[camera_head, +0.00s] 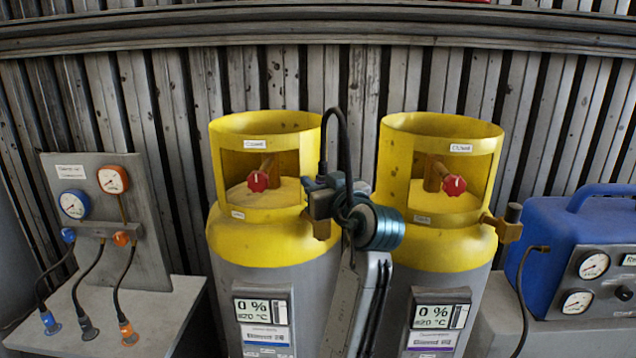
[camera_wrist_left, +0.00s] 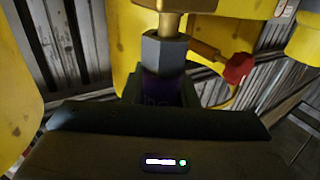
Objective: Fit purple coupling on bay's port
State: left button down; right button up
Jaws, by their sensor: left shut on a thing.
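My left gripper (camera_head: 322,196) is at the right side of the left yellow cylinder, just above its brass side port (camera_head: 320,228). In the left wrist view its jaws (camera_wrist_left: 160,98) are shut on a coupling (camera_wrist_left: 165,52) with a dark grey hexagonal end and a purple band. The jaws hide much of the purple part. The coupling's grey end meets a brass fitting (camera_wrist_left: 174,22) at the top of that view; I cannot tell whether it is fully seated. A black hose (camera_head: 341,118) loops above the gripper. My right gripper is not in view.
The left cylinder (camera_head: 265,243) and right cylinder (camera_head: 440,248) have red valve knobs and 0 % displays. The right one's brass port (camera_head: 501,229) carries a dark piece. A gauge panel (camera_head: 108,215) with hoses stands left, a blue machine (camera_head: 560,240) right.

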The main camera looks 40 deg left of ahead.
pick_arm(q)
jog(key=shift+f+b, duration=0.5)
jog(key=shift+f, duration=0.25)
jog(key=c, duration=1.1)
grip_release()
jog(key=shift+o, duration=0.2)
